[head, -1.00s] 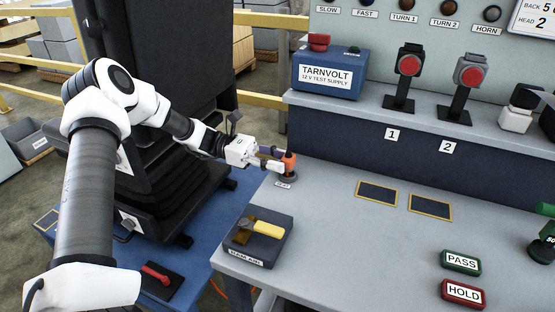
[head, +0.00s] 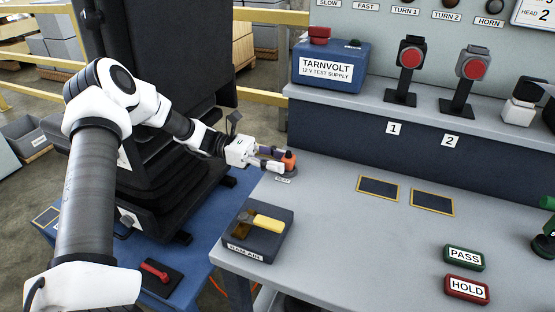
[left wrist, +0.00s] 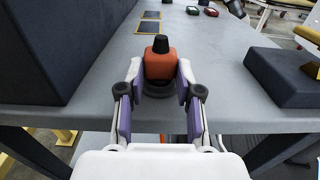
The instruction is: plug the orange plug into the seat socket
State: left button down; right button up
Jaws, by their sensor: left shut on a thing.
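The orange plug (head: 289,160) is upright at the left back of the grey bench, with a black top that shows clearly in the left wrist view (left wrist: 160,63). My left gripper (head: 284,162) is shut on it, one finger on each side. Below the plug is a dark round socket (left wrist: 154,88), whose small bench label (head: 283,180) is too small to read surely. The plug sits over or in this socket; its lower end is hidden, so I cannot tell how deep it is. My right gripper is not in view.
A blue TARNVOLT supply box (head: 330,68) stands on the raised shelf behind. A dark box with a yellow lever (head: 266,222) stands at the bench's left front. The black seat (head: 150,80) is beside my left arm.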

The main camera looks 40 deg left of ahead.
pick_arm(q)
jog(key=shift+f, duration=0.15)
jog(key=c, duration=0.7)
grip_release()
notch_tip(320, 180, up, 10)
